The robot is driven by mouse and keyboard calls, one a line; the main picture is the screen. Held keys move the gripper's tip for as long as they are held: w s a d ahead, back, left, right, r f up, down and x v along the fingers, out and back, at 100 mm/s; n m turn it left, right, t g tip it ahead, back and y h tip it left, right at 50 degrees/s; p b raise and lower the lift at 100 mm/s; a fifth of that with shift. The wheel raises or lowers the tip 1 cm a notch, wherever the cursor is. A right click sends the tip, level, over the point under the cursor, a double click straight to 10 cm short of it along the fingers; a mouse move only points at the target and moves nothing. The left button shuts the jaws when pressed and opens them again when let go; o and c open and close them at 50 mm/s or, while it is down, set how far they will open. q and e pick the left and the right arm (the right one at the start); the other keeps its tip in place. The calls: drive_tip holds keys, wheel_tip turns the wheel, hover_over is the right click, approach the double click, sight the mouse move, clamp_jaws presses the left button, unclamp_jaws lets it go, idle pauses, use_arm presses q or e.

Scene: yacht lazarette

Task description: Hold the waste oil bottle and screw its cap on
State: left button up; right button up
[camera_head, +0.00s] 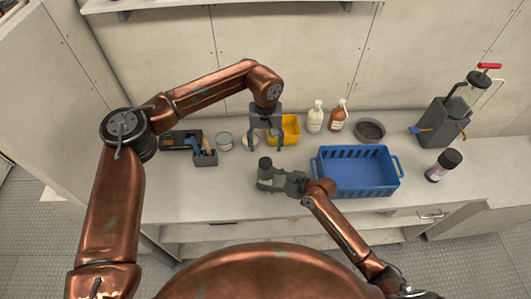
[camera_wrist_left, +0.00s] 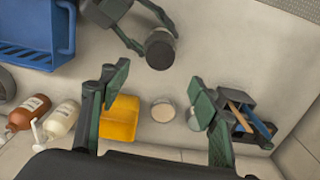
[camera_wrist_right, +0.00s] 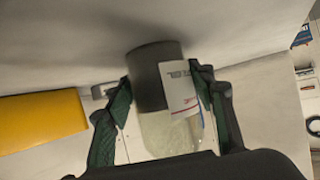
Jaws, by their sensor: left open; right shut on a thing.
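My right gripper (camera_head: 272,181) is shut on a bottle (camera_wrist_right: 168,135), with a finger on each side of it. The bottle has a clear, pale part, a white label and a wide dark end. Its dark end (camera_head: 265,162) shows in the head view, and again in the left wrist view (camera_wrist_left: 160,48). I cannot tell whether that end is a cap. My left gripper (camera_head: 266,140) is open and empty behind the bottle. In the left wrist view, a pale round disc (camera_wrist_left: 163,111), possibly the cap, lies on the counter beyond the gap between its fingers (camera_wrist_left: 160,80).
A yellow bin (camera_head: 291,127) stands beside the left gripper. A blue crate (camera_head: 358,190) is right of the held bottle. A small jar (camera_head: 225,141) and a tool holder (camera_head: 206,158) stand left. Another black-topped bottle (camera_head: 443,165) stands far right. The counter's front left is clear.

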use_arm(q)
wheel_tip(320, 180, up, 2)
drive_tip(key=shift+r, duration=0.25)
use_arm(e)
drive_tip(key=o, duration=1.7)
drive_tip(key=shift+o, duration=0.2)
drive_tip(key=v, duration=1.2)
